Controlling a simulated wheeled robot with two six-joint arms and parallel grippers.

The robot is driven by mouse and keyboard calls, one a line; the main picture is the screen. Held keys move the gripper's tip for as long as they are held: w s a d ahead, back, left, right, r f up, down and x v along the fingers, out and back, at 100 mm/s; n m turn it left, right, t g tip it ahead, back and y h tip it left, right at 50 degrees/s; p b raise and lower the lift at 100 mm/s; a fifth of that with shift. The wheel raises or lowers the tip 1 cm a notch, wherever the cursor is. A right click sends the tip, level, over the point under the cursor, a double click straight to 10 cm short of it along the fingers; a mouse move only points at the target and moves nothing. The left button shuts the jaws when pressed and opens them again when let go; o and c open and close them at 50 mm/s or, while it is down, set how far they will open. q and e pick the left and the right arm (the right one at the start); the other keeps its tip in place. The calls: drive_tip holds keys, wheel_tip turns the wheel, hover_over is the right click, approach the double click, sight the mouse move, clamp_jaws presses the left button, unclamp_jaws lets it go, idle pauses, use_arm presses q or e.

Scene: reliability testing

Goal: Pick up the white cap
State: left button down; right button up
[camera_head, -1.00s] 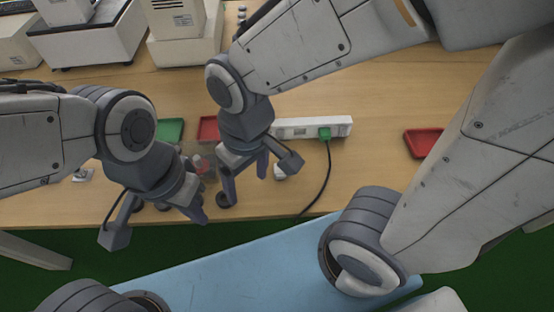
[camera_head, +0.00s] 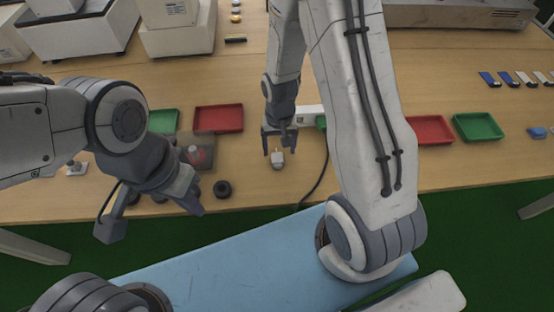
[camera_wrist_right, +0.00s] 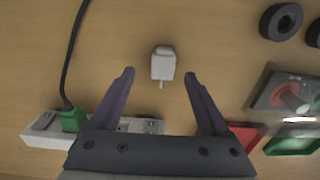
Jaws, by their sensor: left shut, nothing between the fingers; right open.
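The white cap (camera_head: 277,160) is a small white piece with a thin pin, lying on the wooden table near its front edge. The right wrist view shows the cap (camera_wrist_right: 163,64) just ahead of the fingertips, roughly centred between them. My right gripper (camera_head: 279,151) is open and points down over the cap. In the right wrist view its two fingers (camera_wrist_right: 160,73) are spread and empty. My left gripper (camera_head: 197,205) is shut and empty, near the table's front edge at left.
A white power strip (camera_wrist_right: 40,130) with a green plug (camera_wrist_right: 73,120) and black cable lies behind the cap. Red (camera_head: 218,117) and green (camera_head: 163,121) trays stand behind.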

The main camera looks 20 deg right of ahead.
sight(278, 158)
drive_tip(key=f, duration=0.5)
drive_tip(key=shift+w+a, duration=0.15)
drive_tip(key=shift+a, duration=0.05)
clamp_jaws()
